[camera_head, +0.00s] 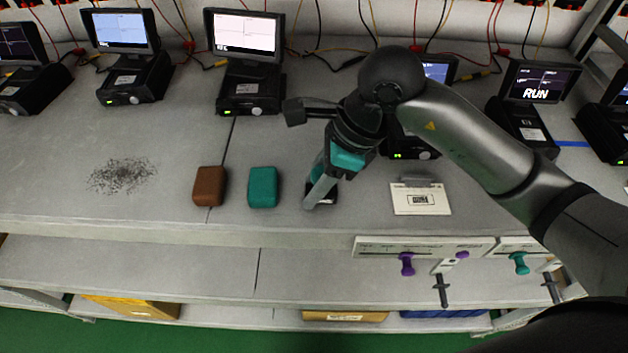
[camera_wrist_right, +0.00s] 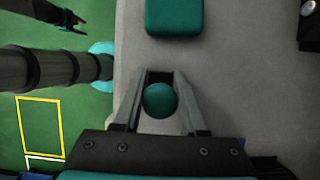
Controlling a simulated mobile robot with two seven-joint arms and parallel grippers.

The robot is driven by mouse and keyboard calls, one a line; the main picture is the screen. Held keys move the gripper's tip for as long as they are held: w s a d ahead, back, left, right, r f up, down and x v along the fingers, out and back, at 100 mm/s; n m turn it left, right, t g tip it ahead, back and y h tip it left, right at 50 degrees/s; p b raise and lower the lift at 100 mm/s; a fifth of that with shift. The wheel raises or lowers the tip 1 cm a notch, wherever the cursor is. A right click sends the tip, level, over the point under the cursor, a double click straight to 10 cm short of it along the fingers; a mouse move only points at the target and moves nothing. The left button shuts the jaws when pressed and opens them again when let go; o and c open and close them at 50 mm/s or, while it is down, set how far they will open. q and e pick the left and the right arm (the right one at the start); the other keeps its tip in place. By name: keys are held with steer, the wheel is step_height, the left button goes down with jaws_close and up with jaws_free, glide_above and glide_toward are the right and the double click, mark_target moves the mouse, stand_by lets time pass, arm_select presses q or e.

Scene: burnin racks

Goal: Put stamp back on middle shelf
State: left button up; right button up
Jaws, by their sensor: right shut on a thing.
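The stamp shows as a round teal knob (camera_wrist_right: 160,100) between the fingers in the right wrist view. My right gripper (camera_head: 320,195) is shut on it, low over the front of the worktop in the head view; a dark part (camera_head: 329,196) shows beside the fingertips. Whether its base touches the worktop I cannot tell. The middle shelf (camera_head: 180,268) runs below the worktop's front edge, with clear grey surface at the left and centre. A dark gripper, probably my left (camera_wrist_right: 72,20), shows small over the floor in the wrist view; its jaws are unclear.
A brown block (camera_head: 209,186) and a teal block (camera_head: 263,187) lie left of my right gripper. A white card with a printed mark (camera_head: 420,200) lies to its right. White panels (camera_head: 385,246) with purple and teal handles hang at the front edge. Several screened instruments (camera_head: 248,60) line the back.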

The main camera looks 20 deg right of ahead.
steer(key=shift+f, duration=0.2)
steer(key=o, duration=1.1)
steer(key=shift+r, duration=0.1)
steer(key=shift+c, duration=0.2)
steer(key=shift+r, duration=0.1)
steer(key=shift+r, duration=0.2)
steer(key=v, duration=1.1)
steer(key=shift+d+r+b, duration=0.2)
steer(key=shift+r+b, duration=0.1)
steer(key=shift+r, duration=0.05)
steer(key=shift+s, duration=0.1)
